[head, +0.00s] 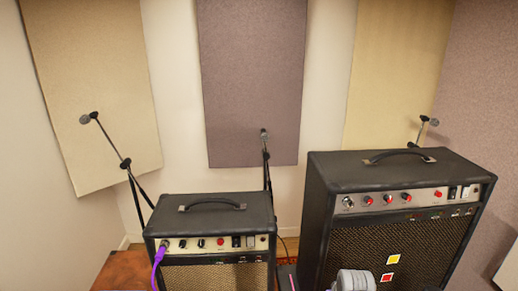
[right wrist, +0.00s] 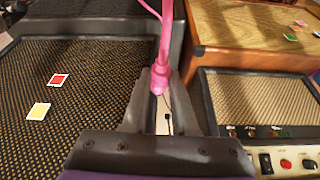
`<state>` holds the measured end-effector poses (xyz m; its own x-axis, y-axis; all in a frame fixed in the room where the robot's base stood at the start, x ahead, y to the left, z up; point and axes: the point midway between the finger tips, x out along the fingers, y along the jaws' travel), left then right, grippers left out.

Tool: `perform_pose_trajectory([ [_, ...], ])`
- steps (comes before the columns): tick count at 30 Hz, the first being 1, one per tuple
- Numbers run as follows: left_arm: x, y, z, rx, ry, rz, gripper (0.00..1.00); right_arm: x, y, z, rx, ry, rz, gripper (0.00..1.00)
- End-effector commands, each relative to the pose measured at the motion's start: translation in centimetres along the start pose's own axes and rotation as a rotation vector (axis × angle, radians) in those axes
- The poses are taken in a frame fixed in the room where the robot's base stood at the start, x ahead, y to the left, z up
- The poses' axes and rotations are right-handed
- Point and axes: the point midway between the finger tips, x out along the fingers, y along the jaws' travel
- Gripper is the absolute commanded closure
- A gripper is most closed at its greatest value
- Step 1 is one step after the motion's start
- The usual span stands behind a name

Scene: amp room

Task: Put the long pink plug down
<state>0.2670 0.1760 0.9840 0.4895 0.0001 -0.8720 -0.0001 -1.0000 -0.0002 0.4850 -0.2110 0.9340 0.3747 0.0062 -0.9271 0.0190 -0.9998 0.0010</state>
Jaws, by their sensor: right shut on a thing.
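The long pink plug (right wrist: 158,80) is between the fingertips of my right gripper (right wrist: 160,88) in the right wrist view. The gripper is shut on it, and its pink cable runs up out of that view. The plug is held in the gap between the large amp (right wrist: 60,95) and the small amp (right wrist: 262,95). Whether its tip touches anything is unclear. In the head view, a grey-white part of my arm shows at the bottom edge, but the plug is not clearly seen. My left gripper is in neither view.
The small amp (head: 215,212) stands left of the taller large amp (head: 390,175). A purple plug (head: 161,250) sits in the small amp's panel. Microphone stands (head: 124,163) rise behind. A wooden surface (right wrist: 255,35) with small coloured pieces shows in the right wrist view.

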Motion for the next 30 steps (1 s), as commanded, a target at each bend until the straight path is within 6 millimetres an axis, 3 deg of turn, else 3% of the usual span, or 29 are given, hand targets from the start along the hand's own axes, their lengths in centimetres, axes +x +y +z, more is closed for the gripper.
perform_pose_trajectory([
  [3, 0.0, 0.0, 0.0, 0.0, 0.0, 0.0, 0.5, 3.0, -1.7, 2.2, 0.003, 0.003, 0.002, 1.0],
  [6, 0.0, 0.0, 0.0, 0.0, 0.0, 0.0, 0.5, 4.6, -2.6, 3.6, 0.01, 0.006, 0.003, 1.0],
  [12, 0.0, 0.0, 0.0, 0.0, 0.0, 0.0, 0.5, 6.0, -3.5, 5.2, 0.017, 0.009, 0.007, 1.0],
  [22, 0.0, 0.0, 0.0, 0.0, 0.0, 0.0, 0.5, 5.4, -4.5, 4.7, -0.026, 0.008, -0.013, 1.0],
  [30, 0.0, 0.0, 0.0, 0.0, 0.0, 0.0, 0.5, 2.0, -9.5, 1.3, -0.277, 0.008, -0.115, 1.0],
])
